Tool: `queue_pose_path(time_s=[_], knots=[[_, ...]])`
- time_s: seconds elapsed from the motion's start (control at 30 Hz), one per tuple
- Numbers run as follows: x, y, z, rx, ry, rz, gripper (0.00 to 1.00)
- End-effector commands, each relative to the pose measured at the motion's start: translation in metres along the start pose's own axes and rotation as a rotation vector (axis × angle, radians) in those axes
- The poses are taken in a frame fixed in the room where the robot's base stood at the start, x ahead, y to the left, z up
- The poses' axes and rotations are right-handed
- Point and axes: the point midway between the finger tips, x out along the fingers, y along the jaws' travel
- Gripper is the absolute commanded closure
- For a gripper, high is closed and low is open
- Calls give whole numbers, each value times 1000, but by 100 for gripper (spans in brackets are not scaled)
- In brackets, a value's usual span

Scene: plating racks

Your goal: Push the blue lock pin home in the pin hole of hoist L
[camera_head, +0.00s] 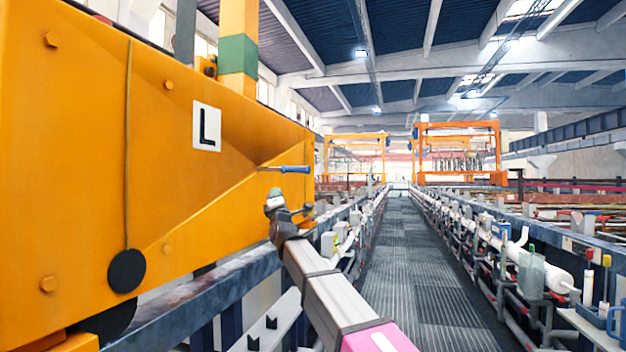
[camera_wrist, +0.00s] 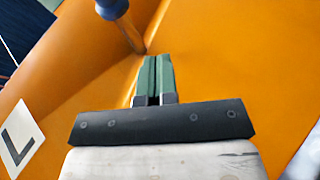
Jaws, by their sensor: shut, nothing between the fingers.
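The blue lock pin (camera_head: 294,169) sticks out sideways from the orange side plate of hoist L (camera_head: 150,130). Its blue handle is outermost, and a length of bare metal shank shows between handle and plate. The pin hole itself is hidden where the shank meets the plate. In the wrist view the pin's blue handle (camera_wrist: 112,8) is at the top, left of the fingertips, with its shank running down to the orange face. My gripper (camera_head: 275,192) is just below the pin, apart from it. Its green fingers (camera_wrist: 154,60) are shut and empty, pointing toward the orange face.
A white sign with a black L (camera_head: 207,126) is on the plate, also in the wrist view (camera_wrist: 20,140). A dark rail (camera_head: 200,308) runs under the hoist. A grey walkway (camera_head: 405,270) lies clear to the right, with pipes and tanks beyond it.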

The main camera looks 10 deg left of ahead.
Motion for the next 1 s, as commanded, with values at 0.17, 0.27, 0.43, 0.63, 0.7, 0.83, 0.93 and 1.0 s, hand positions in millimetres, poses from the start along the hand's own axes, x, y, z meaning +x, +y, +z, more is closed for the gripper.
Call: queue_pose_path(time_s=[0.17,0.27,0.43,0.63,0.7,0.83,0.93,1.0], knots=[[20,-36,41,165,51,-206,100],[26,-52,60,275,91,-316,100],[31,-67,88,472,177,-478,100],[31,-65,117,707,309,-629,100],[29,-59,127,787,365,-672,100],[25,-42,146,930,481,-737,100],[19,-24,162,1032,582,-777,100],[15,-9,174,1093,654,-797,100]])
